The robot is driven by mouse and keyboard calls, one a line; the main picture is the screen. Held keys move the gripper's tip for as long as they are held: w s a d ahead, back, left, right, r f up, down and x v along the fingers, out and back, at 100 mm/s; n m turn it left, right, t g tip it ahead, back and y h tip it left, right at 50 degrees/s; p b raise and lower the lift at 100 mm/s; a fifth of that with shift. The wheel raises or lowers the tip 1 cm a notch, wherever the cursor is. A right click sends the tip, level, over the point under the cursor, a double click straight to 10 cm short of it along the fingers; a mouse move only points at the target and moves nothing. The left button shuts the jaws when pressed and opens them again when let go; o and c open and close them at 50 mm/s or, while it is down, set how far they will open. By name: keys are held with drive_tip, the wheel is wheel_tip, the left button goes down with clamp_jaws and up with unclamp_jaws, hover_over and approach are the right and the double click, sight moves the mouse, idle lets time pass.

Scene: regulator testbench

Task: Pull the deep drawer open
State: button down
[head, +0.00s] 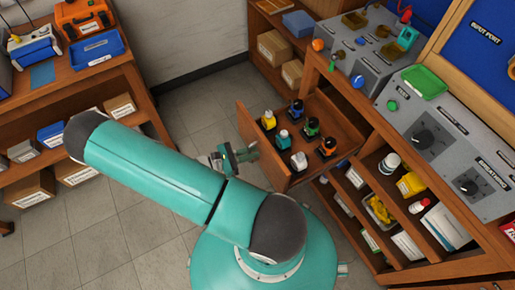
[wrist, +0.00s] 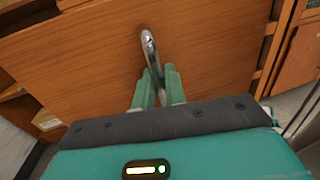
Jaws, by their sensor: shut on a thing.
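The deep drawer (head: 262,157) stands pulled out from the wooden bench in the head view, with several small coloured bottle-like items inside. Its wooden front (wrist: 215,60) fills much of the wrist view. A metal bar handle (wrist: 148,48) is mounted upright on that front. My gripper (wrist: 159,74) is at the lower end of the handle, its green fingers shut on it. In the head view my gripper (head: 250,152) is at the drawer's front face, and the handle is too small to make out.
Open shelves (head: 385,205) with bottles and boxes lie right of the drawer. Grey test panels (head: 430,130) stand on the bench above. A second wooden bench (head: 130,85) with a blue tray is at the left. The tiled floor between the benches is clear.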

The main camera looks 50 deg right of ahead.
drive_tip(key=shift+a, duration=0.1)
drive_tip(key=c, duration=1.8)
unclamp_jaws()
drive_tip(key=v, duration=1.4)
